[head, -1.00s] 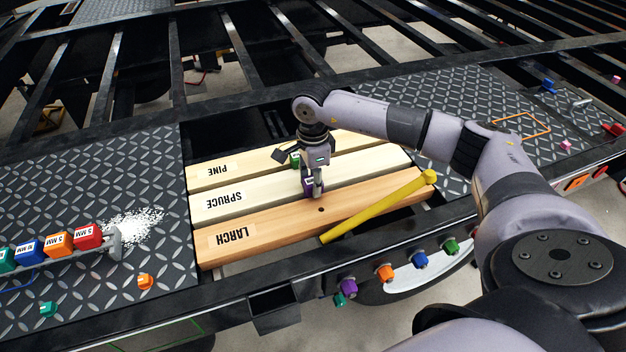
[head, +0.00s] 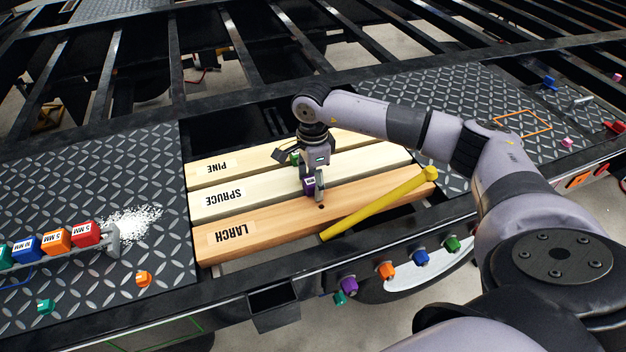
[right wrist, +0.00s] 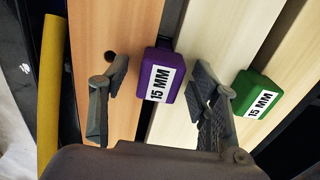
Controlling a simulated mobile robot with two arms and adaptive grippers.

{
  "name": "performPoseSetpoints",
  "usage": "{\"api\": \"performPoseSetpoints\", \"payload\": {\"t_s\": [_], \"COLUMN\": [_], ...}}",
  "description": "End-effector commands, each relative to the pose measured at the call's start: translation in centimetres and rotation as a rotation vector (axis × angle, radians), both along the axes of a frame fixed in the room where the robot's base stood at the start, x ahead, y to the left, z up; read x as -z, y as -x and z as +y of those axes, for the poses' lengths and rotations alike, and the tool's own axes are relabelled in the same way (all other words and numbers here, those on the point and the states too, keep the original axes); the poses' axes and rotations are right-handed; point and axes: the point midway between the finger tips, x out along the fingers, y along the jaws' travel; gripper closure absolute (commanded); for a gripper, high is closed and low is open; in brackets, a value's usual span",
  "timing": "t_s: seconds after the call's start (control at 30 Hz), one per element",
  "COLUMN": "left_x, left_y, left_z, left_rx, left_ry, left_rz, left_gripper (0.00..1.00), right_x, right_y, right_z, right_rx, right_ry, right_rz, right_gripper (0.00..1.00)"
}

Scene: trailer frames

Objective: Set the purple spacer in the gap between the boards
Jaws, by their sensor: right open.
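How deep the spacer sits is hidden. My left gripper is out of view.
A green 15 MM spacer (right wrist: 257,95) sits between spruce and the pine board (head: 255,168). A yellow bar (head: 385,203) lies slantwise across the larch board. Colored spacers (head: 55,241) stand in a rack at left, beside white granules (head: 135,224). Colored knobs line the front rail.

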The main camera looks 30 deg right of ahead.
Motion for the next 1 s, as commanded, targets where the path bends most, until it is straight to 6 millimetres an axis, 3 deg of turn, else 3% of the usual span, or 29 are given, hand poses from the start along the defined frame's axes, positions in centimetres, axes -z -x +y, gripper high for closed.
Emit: {"api": "performPoseSetpoints", "payload": {"t_s": [0.23, 0.5, 0.7, 1.0], "left_x": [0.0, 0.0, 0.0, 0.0], "left_y": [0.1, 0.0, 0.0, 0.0], "left_z": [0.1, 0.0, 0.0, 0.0], "left_rx": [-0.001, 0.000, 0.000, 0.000], "left_ry": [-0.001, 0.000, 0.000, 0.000], "left_rz": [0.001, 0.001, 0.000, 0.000], "left_gripper": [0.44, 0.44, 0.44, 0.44], "right_x": [-1.8, -7.6, -10.8, -12.0], "right_y": [-0.1, -0.1, -0.1, 0.0], "right_z": [0.0, 0.0, 0.0, 0.0], "right_rx": [0.000, 0.000, 0.000, -0.001], "right_ry": [0.000, 0.000, 0.000, 0.000], "right_rz": [-0.003, -0.004, -0.003, 0.000], "right_gripper": [0.44, 0.44, 0.44, 0.44]}}
